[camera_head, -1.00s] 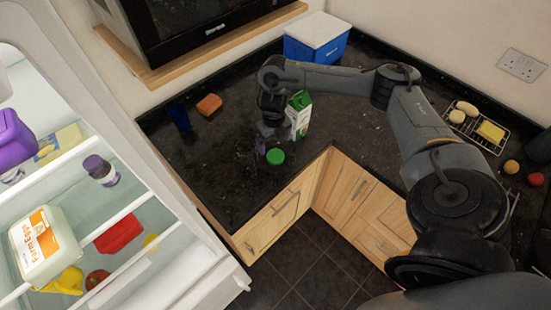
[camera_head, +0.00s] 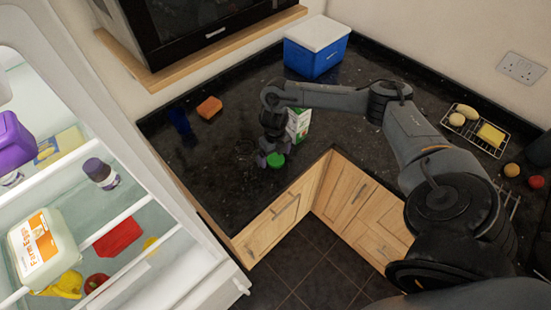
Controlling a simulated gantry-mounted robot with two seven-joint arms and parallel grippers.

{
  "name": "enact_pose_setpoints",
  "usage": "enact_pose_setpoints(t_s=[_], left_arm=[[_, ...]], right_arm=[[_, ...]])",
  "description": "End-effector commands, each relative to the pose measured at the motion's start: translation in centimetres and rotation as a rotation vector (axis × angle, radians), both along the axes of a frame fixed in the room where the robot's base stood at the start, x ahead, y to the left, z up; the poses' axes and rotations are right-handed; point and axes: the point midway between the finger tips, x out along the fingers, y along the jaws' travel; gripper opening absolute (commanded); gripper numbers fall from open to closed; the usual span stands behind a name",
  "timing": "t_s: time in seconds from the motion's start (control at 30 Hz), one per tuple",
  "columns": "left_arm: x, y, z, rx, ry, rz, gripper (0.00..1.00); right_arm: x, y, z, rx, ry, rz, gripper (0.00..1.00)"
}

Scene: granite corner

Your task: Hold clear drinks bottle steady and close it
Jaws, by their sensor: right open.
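A green round lid (camera_head: 275,160) lies on the black granite counter (camera_head: 215,190), close to its front edge. My right gripper (camera_head: 274,156) points down directly over the lid, with its fingertips on either side of it. The fingers are open, and I cannot tell whether they touch the lid. The clear drinks bottle does not show plainly. A faint see-through outline on the dark counter just left of the gripper may be the bottle, but I cannot be sure. My left gripper is out of view.
A green and white carton (camera_head: 299,124) stands just behind my right gripper. A blue cool box (camera_head: 315,58) is at the back corner. An orange sponge (camera_head: 209,107) and a dark blue cup (camera_head: 179,120) stand left. An open fridge (camera_head: 190,245) fills the left side.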

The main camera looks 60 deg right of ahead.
Motion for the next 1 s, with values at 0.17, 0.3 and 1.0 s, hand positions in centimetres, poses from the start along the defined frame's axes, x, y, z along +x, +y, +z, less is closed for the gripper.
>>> enact_pose_setpoints(t_s=[0.17, 0.3, 1.0], left_arm=[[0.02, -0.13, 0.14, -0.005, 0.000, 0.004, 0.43], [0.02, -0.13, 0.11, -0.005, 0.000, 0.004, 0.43], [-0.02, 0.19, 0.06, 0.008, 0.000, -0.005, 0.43]], right_arm=[[-0.04, -0.04, -0.54, -0.001, 0.000, -0.001, 1.00], [-0.03, -0.04, -0.53, -0.001, 0.000, -0.001, 1.00], [-0.01, -0.05, -0.48, -0.001, 0.000, -0.001, 0.41]])
